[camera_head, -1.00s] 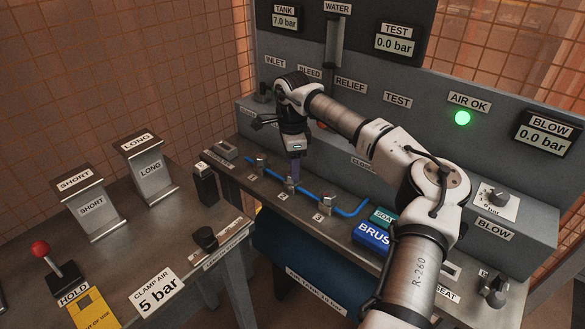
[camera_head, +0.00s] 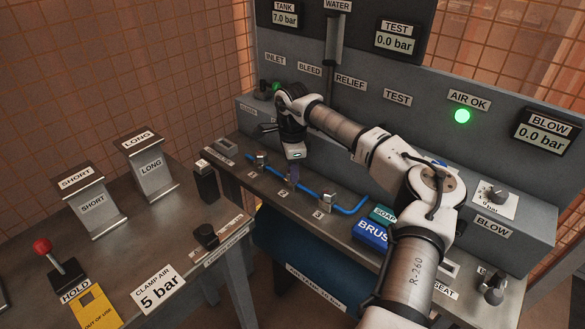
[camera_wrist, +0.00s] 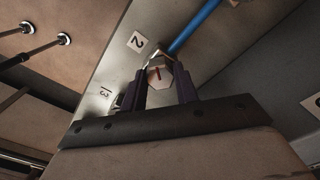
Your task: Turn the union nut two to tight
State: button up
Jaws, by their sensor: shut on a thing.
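Union nut two is a silver hex nut (camera_wrist: 160,75) with a dark line on its face, seen beside the "2" label in the wrist view. It sits on the blue pipe (camera_wrist: 195,25), which runs along the bench. My gripper (camera_wrist: 162,88) points down with its dark purple fingers on both sides of the nut, shut on it. In the head view my gripper (camera_head: 294,180) is at the middle fitting and hides most of the nut. How tight the nut is cannot be told.
Nut one (camera_head: 261,158) stands to the left and nut three (camera_head: 325,202) to the right on the same pipe. A blue brush box (camera_head: 371,234) and a teal soap box (camera_head: 384,215) lie farther right. The panel wall (camera_head: 350,130) rises close behind.

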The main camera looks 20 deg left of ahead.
jog(key=shift+m, duration=0.3)
jog(key=m+b, duration=0.1)
jog(key=m, duration=0.3)
jog(key=shift+m+b, duration=0.55)
jog(key=shift+m, duration=1.75)
jog(key=o, duration=1)
jog(key=shift+r, duration=0.1)
notch_tip(320, 180, up, 14)
jog(key=shift+f+b, duration=0.1)
jog(key=shift+b, duration=0.8)
